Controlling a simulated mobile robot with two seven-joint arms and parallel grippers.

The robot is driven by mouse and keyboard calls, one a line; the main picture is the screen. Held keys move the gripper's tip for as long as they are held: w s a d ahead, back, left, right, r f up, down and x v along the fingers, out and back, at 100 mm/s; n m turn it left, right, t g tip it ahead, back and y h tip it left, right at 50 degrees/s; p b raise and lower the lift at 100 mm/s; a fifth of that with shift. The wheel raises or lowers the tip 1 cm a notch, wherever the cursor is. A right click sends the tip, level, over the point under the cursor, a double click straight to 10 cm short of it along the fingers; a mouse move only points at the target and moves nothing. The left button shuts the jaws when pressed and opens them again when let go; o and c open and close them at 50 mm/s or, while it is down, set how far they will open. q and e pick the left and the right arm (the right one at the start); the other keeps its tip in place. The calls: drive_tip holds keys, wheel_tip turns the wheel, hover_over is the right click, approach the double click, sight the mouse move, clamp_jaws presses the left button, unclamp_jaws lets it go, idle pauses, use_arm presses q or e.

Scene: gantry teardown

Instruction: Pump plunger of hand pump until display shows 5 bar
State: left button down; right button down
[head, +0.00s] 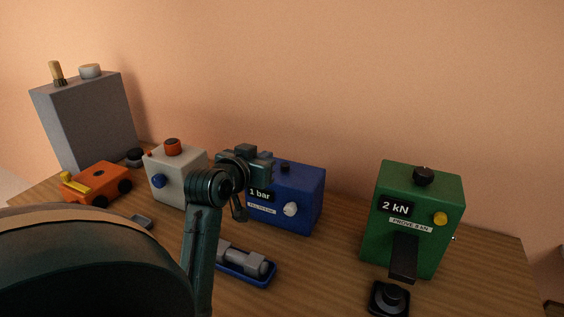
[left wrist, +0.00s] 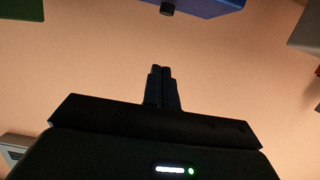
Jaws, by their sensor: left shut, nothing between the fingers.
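The blue box (head: 305,197) stands at the middle of the table with a display reading "1 bar" (head: 260,195), a label too small to read surely and a pale round knob (head: 290,209). A small black knob, which looks like the plunger (head: 285,167), sits on its top. My left gripper (head: 258,160) is in front of the box's upper left part and hides some of it. In the left wrist view its fingers (left wrist: 161,68) are shut and empty, apart from the black plunger (left wrist: 167,9) under the upside-down blue box (left wrist: 205,3). My right gripper is not seen.
A green box (head: 448,200) reading "2 kN" stands at right with a black device (head: 389,299) before it. A cream box (head: 185,185), an orange toy-like car (head: 95,183) and a tall grey box (head: 85,120) stand at left. A blue tray (head: 265,281) lies in front.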

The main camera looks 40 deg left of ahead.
use_arm(q)
drive_tip(key=p, duration=0.1)
hover_over(285, 167)
drive_tip(key=s, duration=0.2)
drive_tip(key=shift+w+f, duration=0.2)
drive_tip(key=shift+f, duration=0.8)
wheel_tip(285, 167, down, 4)
drive_tip(key=shift+w+r+p, duration=0.15)
drive_tip(key=shift+r+p, duration=0.1)
drive_tip(key=shift+p, duration=0.1)
drive_tip(key=shift+f, duration=0.45)
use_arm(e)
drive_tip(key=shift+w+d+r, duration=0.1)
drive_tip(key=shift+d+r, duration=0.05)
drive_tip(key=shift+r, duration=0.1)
use_arm(q)
drive_tip(key=shift+a, duration=0.1)
